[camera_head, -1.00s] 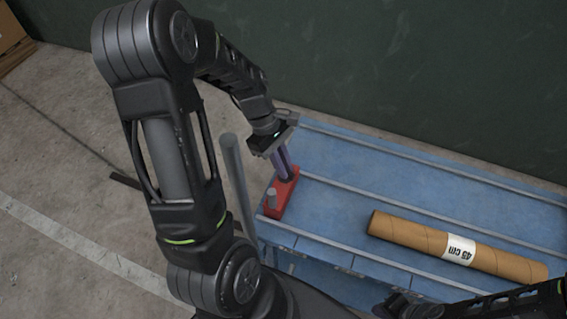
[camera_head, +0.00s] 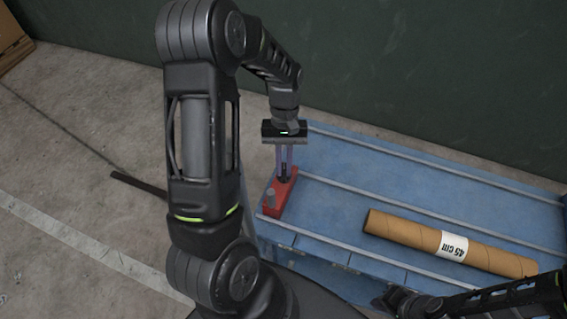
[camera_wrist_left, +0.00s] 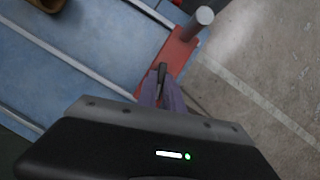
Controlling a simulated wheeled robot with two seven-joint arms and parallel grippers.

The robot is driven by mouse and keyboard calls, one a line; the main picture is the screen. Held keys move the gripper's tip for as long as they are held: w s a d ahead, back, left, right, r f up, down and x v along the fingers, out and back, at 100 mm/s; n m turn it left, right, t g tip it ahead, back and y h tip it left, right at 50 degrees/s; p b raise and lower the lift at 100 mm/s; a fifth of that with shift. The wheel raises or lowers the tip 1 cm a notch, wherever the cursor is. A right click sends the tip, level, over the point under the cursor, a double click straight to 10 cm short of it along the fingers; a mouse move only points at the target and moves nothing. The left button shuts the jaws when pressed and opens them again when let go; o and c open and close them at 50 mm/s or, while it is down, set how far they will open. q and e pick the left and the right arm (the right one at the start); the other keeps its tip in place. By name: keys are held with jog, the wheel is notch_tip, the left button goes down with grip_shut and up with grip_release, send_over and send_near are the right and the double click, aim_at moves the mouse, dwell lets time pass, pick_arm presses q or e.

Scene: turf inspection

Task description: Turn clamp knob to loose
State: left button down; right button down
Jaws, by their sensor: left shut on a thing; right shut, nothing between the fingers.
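The red clamp (camera_head: 277,202) sits at the left end of the blue table, with a short grey post (camera_head: 270,195) standing on it. My left gripper (camera_head: 285,170) points down at the clamp's far part, its purple fingers closed around the dark clamp knob (camera_wrist_left: 162,72). The fingers hide part of the knob. The left wrist view also shows the red clamp (camera_wrist_left: 178,52) and its grey post (camera_wrist_left: 204,16) beyond the fingertips. My right gripper (camera_head: 392,302) is shut and empty at the table's near edge, away from the clamp.
The blue table (camera_head: 340,205) has grey rails along it. A brown cardboard tube (camera_head: 400,230) with a white "45 cm" label lies on its right part. A dark green wall (camera_head: 420,70) stands behind. A dark bar (camera_head: 138,184) lies on the floor at left.

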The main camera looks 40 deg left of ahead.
pick_arm(q)
jog(key=m+y, duration=0.1)
jog(key=m, duration=0.1)
jog(key=m+y, duration=0.1)
jog(key=m, duration=0.2)
jog(key=shift+w+d+m+g, duration=0.1)
jog(key=shift+d+m+g, duration=0.05)
jog(key=shift+m+g, duration=0.2)
jog(key=shift+d+m+y+p, duration=0.15)
jog(key=shift+m+y, duration=0.3)
jog(key=shift+m, duration=0.65)
jog(key=shift+a+m+y+p, duration=0.15)
jog(key=shift+m+y, duration=0.3)
jog(key=shift+m, duration=0.6)
jog(key=shift+d, duration=0.1)
jog(key=c, duration=1.5)
grip_release()
jog(key=v, duration=0.7)
jog(key=shift+w+r, duration=0.1)
jog(key=shift+r, duration=0.25)
